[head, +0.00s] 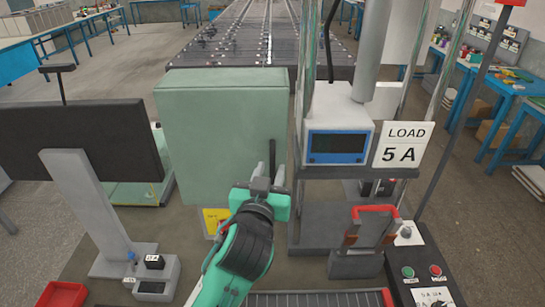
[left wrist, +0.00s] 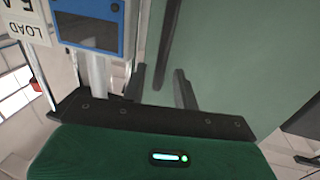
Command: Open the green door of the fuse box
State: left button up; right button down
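The fuse box with its pale green door (head: 215,130) stands in the middle of the head view; the door looks shut. A dark upright bar handle (head: 272,155) is near the door's right edge. In the left wrist view the green door (left wrist: 240,60) fills the right side, with the dark handle (left wrist: 172,40) running up from between my fingers. My left gripper (head: 268,178) is at the handle's lower end. In the left wrist view its fingers (left wrist: 159,84) are apart, with a gap around the handle's line; contact cannot be told. My right gripper is not in view.
Right of the box stand a white meter with a blue-framed display (head: 338,148) and a LOAD 5 A sign (head: 402,145). A red-handled switch (head: 375,210) is below. A dark monitor (head: 80,142) stands left, and a red tray (head: 62,296) is at lower left.

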aim_at(272, 166)
pick_arm(q)
jog(key=shift+w+d+p, duration=0.15)
jog(key=shift+w+p, duration=0.05)
jog(key=shift+w, duration=0.65)
jog(key=shift+w+d+p, duration=0.15)
jog(key=shift+w, duration=0.7)
grip_shut()
